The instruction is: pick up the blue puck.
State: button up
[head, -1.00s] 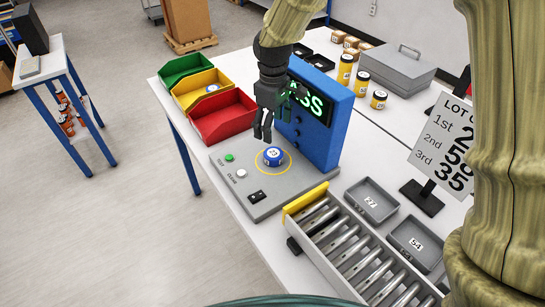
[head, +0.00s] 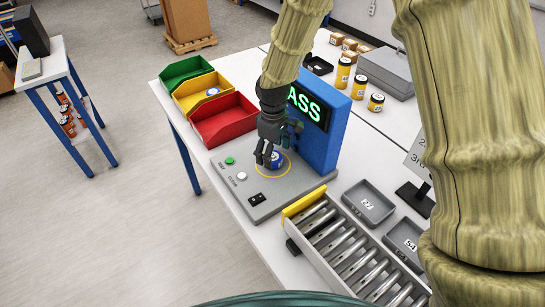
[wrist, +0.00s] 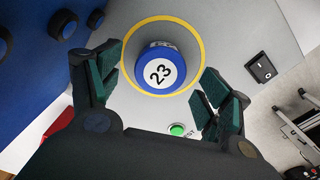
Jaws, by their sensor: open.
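The blue puck (wrist: 158,70) has a white top marked 23. It sits inside a yellow ring on the grey test plate (head: 232,196). In the head view the puck (head: 277,160) is partly hidden by my gripper (head: 267,162). My gripper is directly above the puck. In the wrist view my gripper (wrist: 170,95) is open, with one finger on each side of the puck and nothing between the pads that they touch.
A blue display box (head: 346,128) showing green letters stands right behind the puck. Green (head: 180,75), yellow (head: 190,104) and red (head: 232,132) bins stand at the left. A roller conveyor (head: 352,254) lies in front, beside grey trays (head: 369,203). A green button (wrist: 177,130) is on the plate.

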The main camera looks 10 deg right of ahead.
jog(key=shift+f, duration=1.2)
jog(key=shift+c, duration=0.2)
jog(key=c, duration=1.2)
jog(key=shift+r, duration=0.1)
